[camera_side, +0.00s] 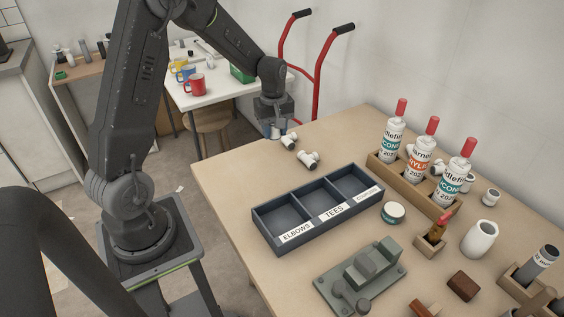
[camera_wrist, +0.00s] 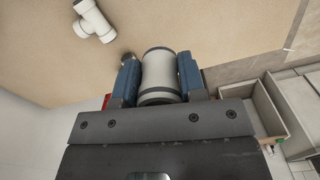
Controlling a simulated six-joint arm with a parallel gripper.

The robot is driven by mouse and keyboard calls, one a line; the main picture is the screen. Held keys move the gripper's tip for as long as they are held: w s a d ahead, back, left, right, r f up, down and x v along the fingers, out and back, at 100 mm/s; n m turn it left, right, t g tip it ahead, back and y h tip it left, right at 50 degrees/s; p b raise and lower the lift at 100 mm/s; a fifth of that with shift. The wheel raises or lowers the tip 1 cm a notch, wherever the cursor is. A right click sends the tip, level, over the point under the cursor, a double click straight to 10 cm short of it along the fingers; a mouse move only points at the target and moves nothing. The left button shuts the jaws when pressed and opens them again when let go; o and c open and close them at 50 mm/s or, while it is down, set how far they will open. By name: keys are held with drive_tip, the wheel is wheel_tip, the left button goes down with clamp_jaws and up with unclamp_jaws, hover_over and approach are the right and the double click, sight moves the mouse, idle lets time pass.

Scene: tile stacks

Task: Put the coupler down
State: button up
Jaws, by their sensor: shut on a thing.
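The coupler (camera_wrist: 160,76), a short white cylinder with grey end bands, sits between the two blue fingers of my gripper (camera_wrist: 160,80) in the wrist view. My gripper is shut on it. In the side view my gripper (camera_side: 271,130) is over the far left part of the table, and the coupler is mostly hidden there. I cannot tell whether the coupler touches the table. The dark divided tray (camera_side: 290,243) stands nearer the camera, with its three compartments looking empty. Two labels read ELBOWS and TEES; the third is too small to read surely.
White pipe fittings (camera_side: 308,160) lie on the table (camera_side: 225,178) just right of my gripper; a tee (camera_wrist: 95,22) shows in the wrist view. A wooden rack (camera_side: 400,178) of red-capped bottles, a round tin (camera_side: 393,213) and a grey-green fixture (camera_side: 362,275) stand around the tray.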

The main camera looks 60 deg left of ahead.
drive_tip(key=s+a, duration=0.5)
drive_tip(key=s, duration=0.3)
hover_over(281, 175)
wheel_tip(281, 175, down, 8)
drive_tip(key=shift+r, duration=0.25)
drive_tip(key=shift+f, duration=1.9)
drive_tip(key=shift+f, duration=0.1)
drive_tip(key=o, duration=0.9)
